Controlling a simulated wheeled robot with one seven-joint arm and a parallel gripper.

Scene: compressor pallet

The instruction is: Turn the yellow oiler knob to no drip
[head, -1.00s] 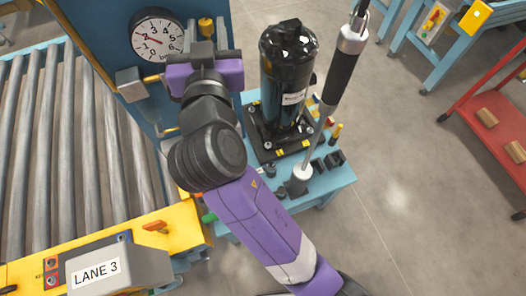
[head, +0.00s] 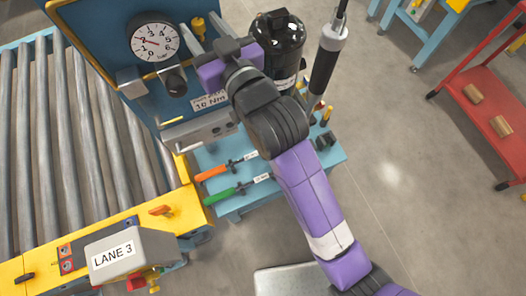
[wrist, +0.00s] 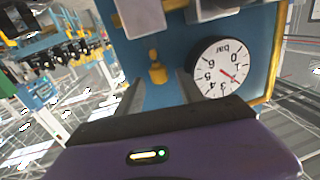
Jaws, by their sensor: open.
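The yellow oiler knob (head: 198,27) is on the blue panel, right of the round gauge, in the head view. In the wrist view the knob (wrist: 157,70) shows ahead, beyond my gripper's fingertips and between their lines. My gripper (head: 208,34) is open and empty, its two grey fingers pointing at the panel around the knob's direction. The fingers (wrist: 161,88) also show in the wrist view, apart from the knob as far as I can see. The knob's markings are too small to read.
The pressure gauge (head: 154,43) and a black knob (head: 176,82) are on the panel near my gripper. A black compressor (head: 284,45) and a hanging tool (head: 327,60) stand close to the right. Orange and green-handled tools (head: 222,193) lie on the blue bench below.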

